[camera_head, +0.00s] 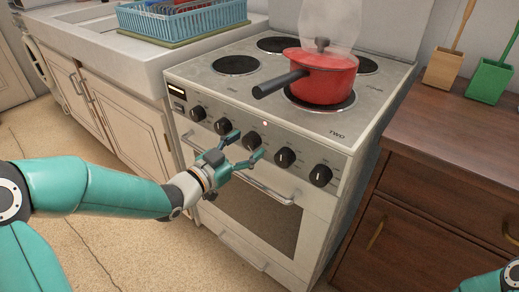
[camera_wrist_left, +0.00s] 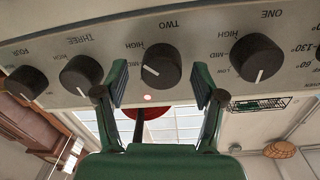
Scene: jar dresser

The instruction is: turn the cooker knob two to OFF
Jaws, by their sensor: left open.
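Knob two (camera_head: 252,140) is a black round knob on the cooker's front panel, in the middle of the row. In the left wrist view, which is upside down, knob two (camera_wrist_left: 161,65) sits under the label TWO, and its white pointer line is near the MID mark. My left gripper (camera_head: 247,146) is open in front of it. In the left wrist view its green fingers stand on either side of the knob, with gaps; I cannot tell whether they touch it. My right gripper is out of the head view.
Neighbouring knobs one (camera_wrist_left: 257,57) and three (camera_wrist_left: 81,75) sit close on both sides. The oven handle (camera_head: 268,189) runs below. A red pot (camera_head: 322,80) stands on a hob, its handle toward the front left. A wooden dresser (camera_head: 440,150) is at the right.

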